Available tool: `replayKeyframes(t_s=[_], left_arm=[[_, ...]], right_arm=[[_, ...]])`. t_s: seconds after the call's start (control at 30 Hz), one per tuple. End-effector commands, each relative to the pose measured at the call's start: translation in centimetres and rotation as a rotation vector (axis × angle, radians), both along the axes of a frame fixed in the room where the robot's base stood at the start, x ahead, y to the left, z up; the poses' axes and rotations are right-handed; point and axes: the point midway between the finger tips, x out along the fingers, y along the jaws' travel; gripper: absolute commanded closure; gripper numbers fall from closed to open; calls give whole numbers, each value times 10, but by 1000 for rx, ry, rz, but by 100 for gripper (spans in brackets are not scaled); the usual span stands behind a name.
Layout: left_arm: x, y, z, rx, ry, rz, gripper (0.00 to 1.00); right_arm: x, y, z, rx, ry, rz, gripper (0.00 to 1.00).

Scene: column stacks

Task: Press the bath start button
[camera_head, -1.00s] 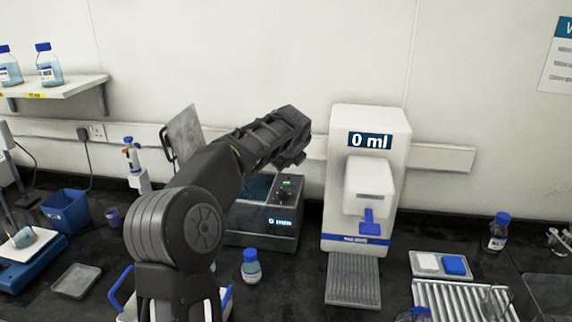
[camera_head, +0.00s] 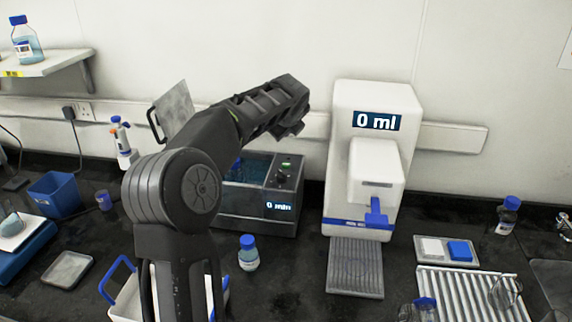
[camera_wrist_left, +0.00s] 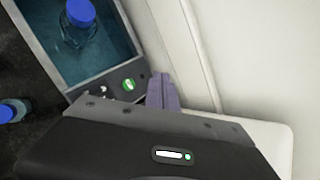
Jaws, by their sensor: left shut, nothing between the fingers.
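The water bath (camera_head: 240,208) is a dark grey box with a lit "0 min" display, left of the white dispenser. A green-lit button (camera_head: 287,158) sits on its top panel, near a dark knob. In the left wrist view the green button (camera_wrist_left: 128,84) shows beside the open bath, where a blue-capped bottle (camera_wrist_left: 78,28) stands in the water. My left gripper (camera_head: 297,130) hangs above the panel, near the button in the picture. Its shut, empty fingers (camera_wrist_left: 163,92) show just right of the button in the wrist view, and contact is not visible. My right gripper is not in view.
The white dispenser (camera_head: 375,105), reading "0 ml", stands close to the right of my left gripper. A raised grey lid (camera_head: 177,112) is behind my arm. A small blue-capped bottle (camera_head: 248,258) stands in front of the bath. The wall is close behind.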

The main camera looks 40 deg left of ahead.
Motion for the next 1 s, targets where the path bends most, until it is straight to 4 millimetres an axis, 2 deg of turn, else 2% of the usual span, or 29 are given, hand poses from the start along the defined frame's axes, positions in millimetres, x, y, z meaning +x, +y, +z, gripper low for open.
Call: replayKeyframes(t_s=[0.37,0.4,0.5,0.7,1.0], left_arm=[[-1,0,-49,-2,3,1,100],[0,0,-58,-1,3,-1,100],[0,0,-68,-1,1,0,100],[0,0,-76,-1,1,1,100],[0,0,-76,-1,1,1,100]], right_arm=[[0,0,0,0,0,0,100],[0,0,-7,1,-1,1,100],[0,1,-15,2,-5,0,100],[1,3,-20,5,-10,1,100],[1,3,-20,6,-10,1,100]])
